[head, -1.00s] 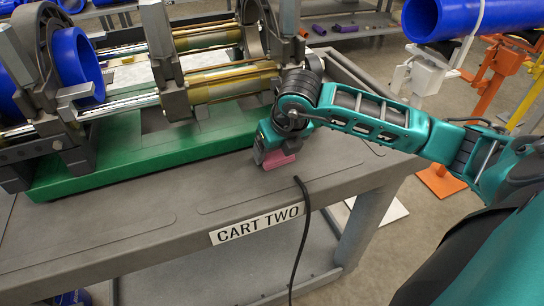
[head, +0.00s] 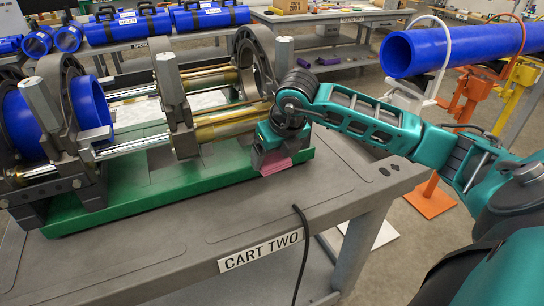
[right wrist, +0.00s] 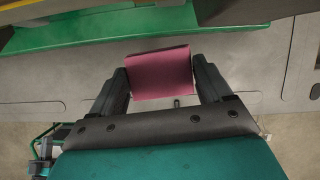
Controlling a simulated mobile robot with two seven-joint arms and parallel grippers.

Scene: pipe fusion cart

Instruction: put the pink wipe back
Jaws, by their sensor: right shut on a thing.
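The pink wipe (head: 276,166) is a small folded pink cloth held in my right gripper (head: 272,160) over the near right part of the cart. In the right wrist view the pink wipe (right wrist: 159,73) sits between the two fingers of my right gripper (right wrist: 162,84), which is shut on it. The grey cart top (head: 160,222) shows beneath; whether the wipe touches it I cannot tell. My left gripper is in neither view.
The green-based fusion machine (head: 130,195) with a blue pipe end (head: 92,105) fills the back left of the cart. A black cable (head: 302,245) hangs over the front edge by the CART TWO label (head: 260,251). The near cart top is clear. A long blue pipe (head: 450,48) lies on stands at right.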

